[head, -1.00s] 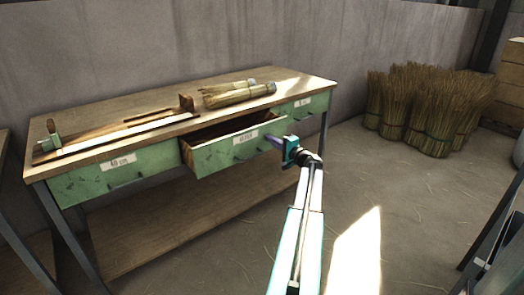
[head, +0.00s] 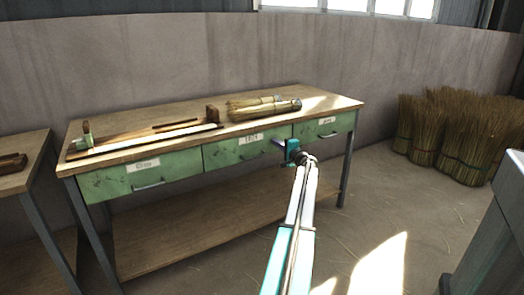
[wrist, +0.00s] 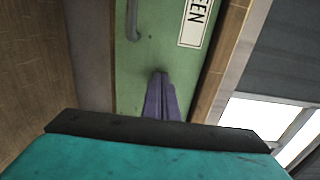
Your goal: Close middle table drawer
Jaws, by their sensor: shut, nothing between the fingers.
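The middle drawer (head: 222,154) is green with a white label and sits flush with the drawers on either side in the head view. Its front (wrist: 133,85) also fills the centre of the wrist view, with a handle and a label partly reading "EEN". My gripper (head: 277,143) is shut and empty, with its purple fingers at the right part of the middle drawer's front. In the wrist view the fingertips (wrist: 160,75) overlap the green front; whether they touch it I cannot tell.
The left drawer (head: 145,176) and right drawer (head: 325,127) are shut. More straw bundles (head: 465,135) stand on the floor at right. Another table (head: 22,178) stands at left.

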